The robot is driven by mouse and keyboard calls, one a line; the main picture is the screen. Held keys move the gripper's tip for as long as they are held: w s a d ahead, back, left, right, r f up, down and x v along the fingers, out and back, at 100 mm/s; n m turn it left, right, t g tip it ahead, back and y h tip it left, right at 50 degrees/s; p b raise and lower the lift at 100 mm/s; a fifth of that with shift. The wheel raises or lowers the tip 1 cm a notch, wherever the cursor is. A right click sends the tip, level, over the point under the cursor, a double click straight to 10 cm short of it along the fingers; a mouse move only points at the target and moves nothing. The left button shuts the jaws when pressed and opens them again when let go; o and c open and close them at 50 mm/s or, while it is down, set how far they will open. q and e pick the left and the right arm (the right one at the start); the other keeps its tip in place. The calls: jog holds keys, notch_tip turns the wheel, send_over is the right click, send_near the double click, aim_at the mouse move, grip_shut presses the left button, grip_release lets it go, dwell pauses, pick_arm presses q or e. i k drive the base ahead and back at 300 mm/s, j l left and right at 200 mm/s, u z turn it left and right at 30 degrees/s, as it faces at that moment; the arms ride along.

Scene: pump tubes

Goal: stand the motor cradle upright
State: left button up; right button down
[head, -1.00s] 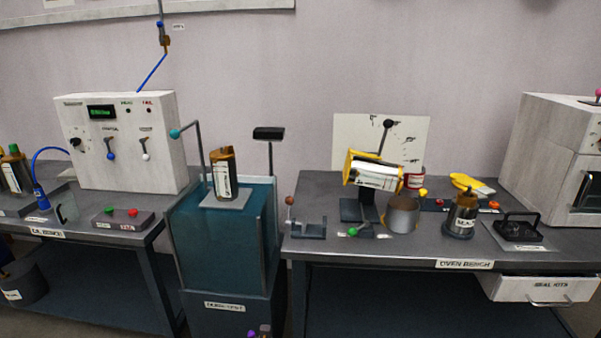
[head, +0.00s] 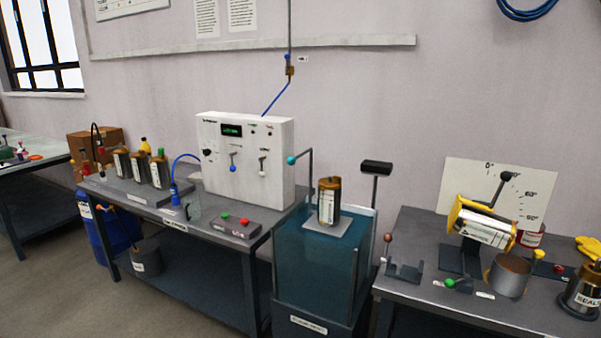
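The motor cradle (head: 455,218) is on the right bench in the head view. It is a yellow frame holding a white-labelled motor (head: 485,228), tilted over to the right and close to lying flat, on a dark stand (head: 459,259). A black-knobbed lever (head: 502,184) rises from it in front of a white angle board (head: 535,184) with degree marks. A metal cup (head: 509,277) stands below the motor's right end. Neither of my grippers is in view.
A teal tank (head: 324,262) with a brown-topped can (head: 329,201) on its platform stands left of the cradle's bench. Further left is a bench with a white control box (head: 246,160) and several cans. Open floor (head: 60,290) lies at lower left.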

aim_at(505, 175)
jog(key=i+j+z, duration=0.15)
jog(key=z, duration=0.35)
jog(key=i+j+z, duration=0.2)
jog(key=z, duration=0.25)
jog(key=i+j+z, duration=0.1)
jog(key=j+z, duration=0.25)
jog(key=z, duration=0.15)
